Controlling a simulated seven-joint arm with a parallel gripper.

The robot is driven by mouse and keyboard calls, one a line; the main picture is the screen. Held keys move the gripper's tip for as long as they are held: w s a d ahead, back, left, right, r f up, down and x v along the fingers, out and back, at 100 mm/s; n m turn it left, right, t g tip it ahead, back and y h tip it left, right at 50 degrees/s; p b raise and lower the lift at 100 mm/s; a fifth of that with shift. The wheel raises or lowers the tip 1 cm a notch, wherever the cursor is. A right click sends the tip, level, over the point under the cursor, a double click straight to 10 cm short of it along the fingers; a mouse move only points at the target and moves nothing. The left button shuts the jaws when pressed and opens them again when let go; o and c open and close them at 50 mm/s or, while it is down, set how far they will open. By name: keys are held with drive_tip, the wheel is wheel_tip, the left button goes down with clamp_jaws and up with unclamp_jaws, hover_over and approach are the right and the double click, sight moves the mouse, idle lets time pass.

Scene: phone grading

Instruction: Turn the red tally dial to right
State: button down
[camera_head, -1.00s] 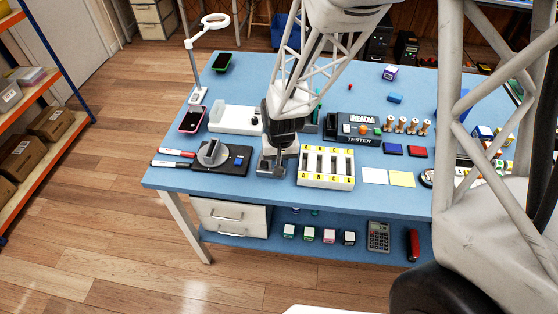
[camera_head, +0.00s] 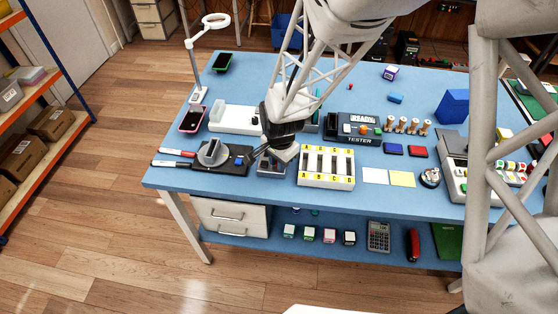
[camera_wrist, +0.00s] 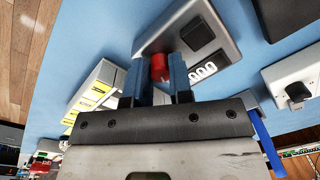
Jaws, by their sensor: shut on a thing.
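The red tally dial (camera_wrist: 160,68) shows in the wrist view as a red knob on a grey tally box (camera_wrist: 225,42). The box also carries a black square and a counter with white digit windows that seem to read zeros. My gripper (camera_wrist: 160,80) is shut on the red dial, with one finger on each side of it. The dial's pointer or mark cannot be made out. In the head view my gripper (camera_head: 262,153) is tilted over the small tally box (camera_head: 270,168) near the table's front edge and hides the dial.
A white slotted tray (camera_head: 326,182) with yellow labels stands close to the right of the tally box. A black board (camera_head: 237,160) with a round grey dial (camera_head: 212,153) lies close to its left. The black tester (camera_head: 358,128) stands behind the tray. Bare blue table lies in front.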

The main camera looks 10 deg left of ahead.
drive_tip(key=shift+m, duration=0.6)
drive_tip(key=c, duration=1.3)
unclamp_jaws()
drive_tip(key=shift+r, duration=0.1)
drive_tip(key=shift+s+d+r, duration=0.1)
drive_tip(key=shift+r, duration=1.8)
drive_tip(key=shift+s+d+r, duration=0.1)
drive_tip(key=shift+r, duration=1.8)
